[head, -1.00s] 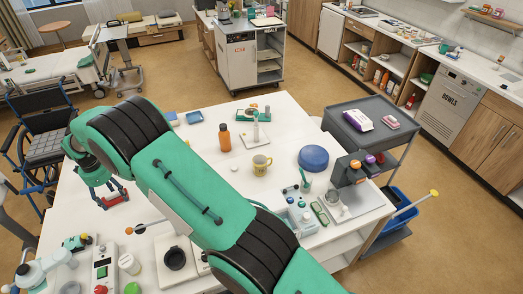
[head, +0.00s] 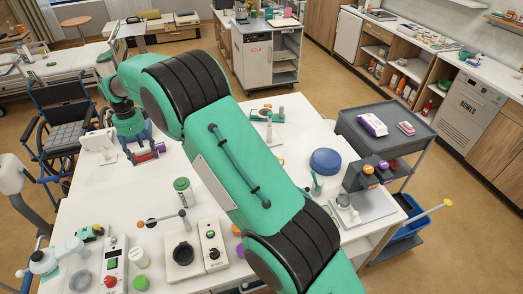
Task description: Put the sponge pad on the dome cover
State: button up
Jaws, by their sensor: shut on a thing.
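My gripper (head: 141,153) is at the far left of the white table, low over or near its surface. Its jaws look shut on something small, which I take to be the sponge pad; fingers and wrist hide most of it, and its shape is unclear.
A white stand (head: 98,145) is just left of my gripper. A green-lidded jar (head: 183,191), a rod with balls (head: 163,221) and control boxes (head: 210,241) stand nearer. A grey cart (head: 384,139) is at the right. My arm covers the table's middle.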

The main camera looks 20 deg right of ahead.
jog(key=w+d+m, duration=0.1)
jog(key=w+d, duration=0.1)
jog(key=d, duration=4.3)
jog(key=s+d, duration=0.6)
jog(key=d, duration=0.5)
jog(key=s+d+p, duration=0.1)
jog(key=s+d, duration=0.5)
jog(key=d, duration=0.4)
jog(key=s+d, duration=0.7)
jog(key=d, duration=0.4)
notch_tip(320, 180, down, 18)
jog(key=shift+m, duration=0.4)
jog(key=shift+w+f, duration=0.1)
jog(key=shift+w, duration=0.1)
jog(key=w+d, duration=0.2)
jog(key=w, duration=0.2)
jog(key=w+d+f+p, duration=0.1)
jog(key=w+d, duration=0.2)
jog(key=w, duration=0.2)
jog(key=w+d+p, duration=0.1)
jog(key=w+d, duration=0.1)
jog(key=w, duration=0.3)
jog(key=shift+d+f, duration=0.25)
jog(key=shift+d, duration=0.05)
